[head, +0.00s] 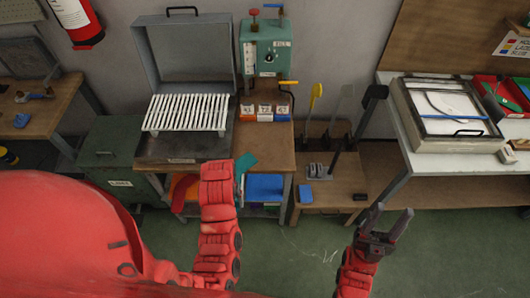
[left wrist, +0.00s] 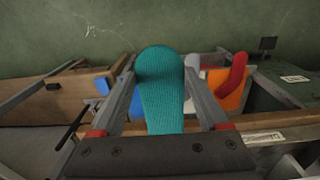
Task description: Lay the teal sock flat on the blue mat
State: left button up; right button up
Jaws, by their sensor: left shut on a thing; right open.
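The teal sock (head: 245,163) shows as a small patch beside my red left arm in the head view. In the left wrist view the teal sock (left wrist: 160,95) hangs between the fingers of my left gripper (left wrist: 160,75), which is shut on it; its rounded end points away from the gripper. The arm mostly hides this gripper in the head view. The blue mat (head: 265,187) lies on the low shelf at the bench front, just below and right of the sock. The sock appears held above the shelf, apart from the mat. My right gripper (head: 391,214) is open and empty over the floor.
An orange mat (left wrist: 229,98) with a red sock (left wrist: 238,72) lies on the same shelf. A white slatted rack (head: 187,113) in an open-lidded box stands behind. A low wooden stand (head: 335,190) is to the right. The green floor (head: 310,245) is clear.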

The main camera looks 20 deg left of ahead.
pick_arm(q)
jog(key=w+d+f+b, duration=0.1)
jog(key=w+d+f, duration=0.1)
jog(key=w, duration=0.5)
jog(key=w+d+f+b, duration=0.1)
jog(key=w+d+f, duration=0.1)
jog(key=w, duration=0.5)
jog(key=shift+w+d+f+b, duration=0.15)
jog(key=shift+d+f+b, duration=0.1)
jog(key=shift+f+b, duration=0.05)
jog(key=shift+f, duration=0.15)
jog(key=o, duration=0.9)
jog(key=shift+c, duration=0.2)
